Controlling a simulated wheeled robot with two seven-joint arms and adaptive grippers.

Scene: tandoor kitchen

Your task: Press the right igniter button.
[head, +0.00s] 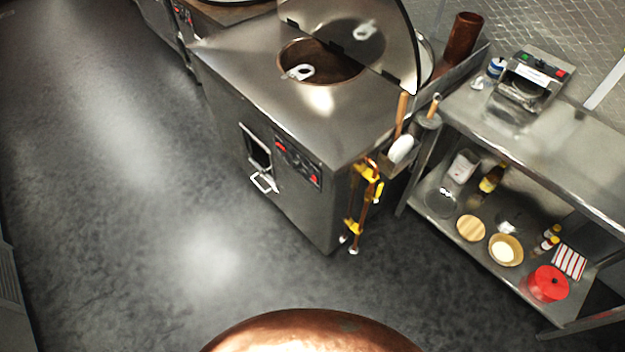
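A steel tandoor counter (235,75) stands ahead of me. A dark control panel (297,161) is set in its front face. The panel carries small red marks at its left end (281,146) and its right end (315,180); they are too small to tell whether these are the igniter buttons. Neither of my grippers is in view, so nothing of mine is seen touching the panel.
A handled hatch (257,150) is left of the panel; yellow-handled copper pipes (360,205) stick out at the counter's right corner. A steel shelf table (570,150) with several kitchen items stands at the right.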

